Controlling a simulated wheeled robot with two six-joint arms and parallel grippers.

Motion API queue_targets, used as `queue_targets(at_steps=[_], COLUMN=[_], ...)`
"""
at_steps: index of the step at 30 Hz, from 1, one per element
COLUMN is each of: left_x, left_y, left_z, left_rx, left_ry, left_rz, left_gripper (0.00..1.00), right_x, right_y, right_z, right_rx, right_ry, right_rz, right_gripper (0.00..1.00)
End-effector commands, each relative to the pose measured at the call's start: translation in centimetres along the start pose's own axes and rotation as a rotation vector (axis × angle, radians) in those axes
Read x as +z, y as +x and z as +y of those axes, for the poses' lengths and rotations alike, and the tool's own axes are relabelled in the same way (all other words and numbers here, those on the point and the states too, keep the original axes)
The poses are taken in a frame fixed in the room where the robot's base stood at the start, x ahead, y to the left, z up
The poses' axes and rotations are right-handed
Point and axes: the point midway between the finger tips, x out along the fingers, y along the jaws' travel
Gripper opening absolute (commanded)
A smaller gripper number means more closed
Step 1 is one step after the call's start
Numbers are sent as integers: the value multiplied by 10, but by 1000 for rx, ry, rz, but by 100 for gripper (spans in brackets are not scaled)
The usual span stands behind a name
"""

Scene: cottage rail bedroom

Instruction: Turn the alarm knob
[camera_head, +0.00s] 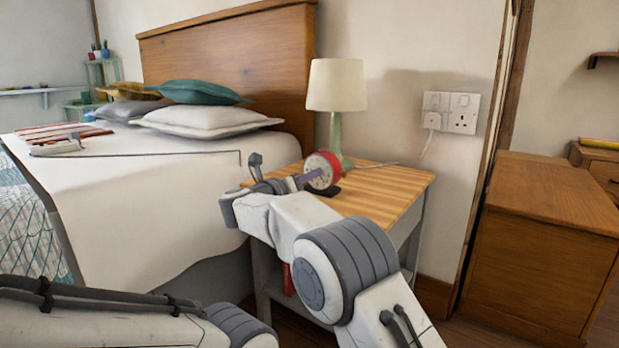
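A round red alarm clock (331,163) with a pale face stands on the wooden top of the nightstand, in front of the lamp. Its knob cannot be made out, as my gripper covers part of the clock. My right gripper (311,178) is at the clock's left front side, its tip overlapping the clock in the picture. I cannot tell whether it touches the clock or how far its fingers are apart. My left arm crosses the bottom left, and its gripper does not show.
The nightstand (393,190) also holds a lamp (337,86) with a green base, close behind the clock. The bed (150,210) is on the left. A wall socket (451,112) with a plug is behind. A wooden cabinet (545,250) stands right. The nightstand's right side is clear.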

Motion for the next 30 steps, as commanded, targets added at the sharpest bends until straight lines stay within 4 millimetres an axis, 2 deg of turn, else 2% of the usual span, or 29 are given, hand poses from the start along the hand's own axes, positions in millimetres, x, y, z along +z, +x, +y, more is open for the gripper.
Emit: queue_targets(at_steps=[1, 2, 10, 14, 24, 30], left_x=[0, 0, 0, 0, 2, 2], left_y=[0, 0, 0, 5, 33, 39], left_z=[0, 0, 0, 0, -2, -3], left_rx=[0, 0, 0, 0, 0, 0], left_ry=[0, 0, 0, 0, 0, 0], left_rz=[0, 0, 0, 0, 0, 0], left_gripper=[50, 50, 50, 50, 50, 50], right_x=[-1, -1, 0, -1, -3, -2], right_y=[0, 0, 0, -8, -72, -98], right_z=[0, 0, 0, 1, 3, 1], right_rx=[0, 0, -1, 0, 2, 1], right_ry=[-1, -1, -1, 0, -1, -1], right_rz=[1, 0, 0, -1, -2, 0], right_gripper=[51, 55, 55, 55, 55, 55])
